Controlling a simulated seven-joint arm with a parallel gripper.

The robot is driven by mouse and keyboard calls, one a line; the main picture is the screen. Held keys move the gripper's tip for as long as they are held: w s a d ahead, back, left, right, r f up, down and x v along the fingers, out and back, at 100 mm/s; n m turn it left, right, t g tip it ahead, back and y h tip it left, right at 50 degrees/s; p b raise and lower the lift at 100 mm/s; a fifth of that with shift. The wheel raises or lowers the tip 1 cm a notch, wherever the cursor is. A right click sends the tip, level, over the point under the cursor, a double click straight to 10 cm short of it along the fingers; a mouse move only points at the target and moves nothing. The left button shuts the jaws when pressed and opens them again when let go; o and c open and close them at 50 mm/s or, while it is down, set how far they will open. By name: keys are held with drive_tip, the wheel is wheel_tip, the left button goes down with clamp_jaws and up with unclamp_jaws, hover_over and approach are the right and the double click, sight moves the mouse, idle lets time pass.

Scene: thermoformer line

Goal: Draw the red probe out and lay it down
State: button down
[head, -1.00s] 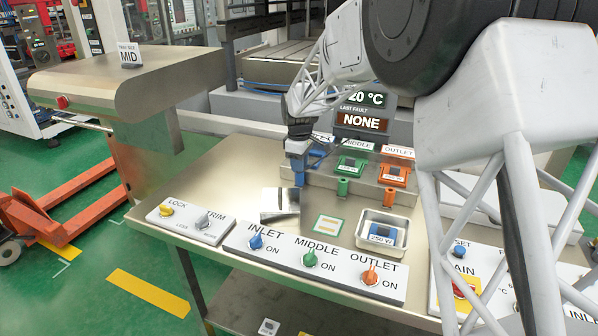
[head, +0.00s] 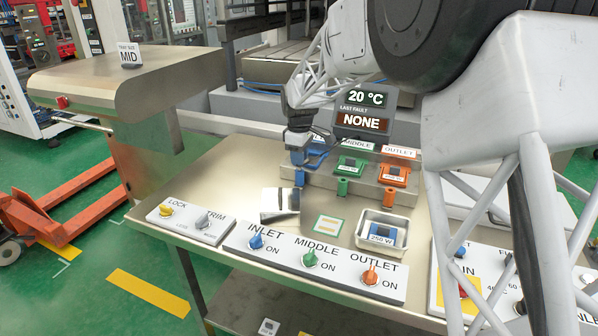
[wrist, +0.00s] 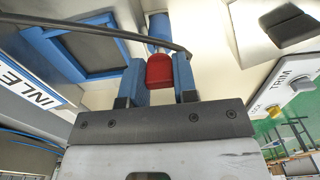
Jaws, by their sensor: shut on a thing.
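The red probe (wrist: 159,70) shows in the wrist view as a rounded red cap between the two blue fingers of my gripper (wrist: 159,78). My gripper is shut on it. A blue tubular part (wrist: 160,28) shows just beyond the cap; I cannot tell whether the probe's tip is inside it. In the head view my gripper (head: 299,172) is at the blue inlet station, left of the green middle station (head: 350,167) and the orange outlet station (head: 394,175). The probe cannot be made out there.
A dark cable (wrist: 100,20) crosses close to the fingers. A shiny metal block (head: 276,202), a green-edged card (head: 328,229) and a metal tray (head: 366,243) holding a 250 W part stand in front. The switch panel (head: 330,272) lines the front edge. Bare tabletop (head: 225,185) lies left.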

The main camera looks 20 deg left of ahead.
drive_tip(key=shift+r, duration=0.95)
drive_tip(key=shift+r, duration=1.75)
drive_tip(key=s+d+f+n+t, duration=0.2)
drive_tip(key=s+d+n+t, duration=0.1)
drive_tip(key=n, duration=0.6)
drive_tip(key=s+d+f+n+t, duration=0.2)
drive_tip(key=s+d+n+t, duration=0.2)
drive_tip(key=n, duration=0.5)
drive_tip(key=shift+s+t, duration=0.4)
drive_tip(key=shift+t, duration=0.9)
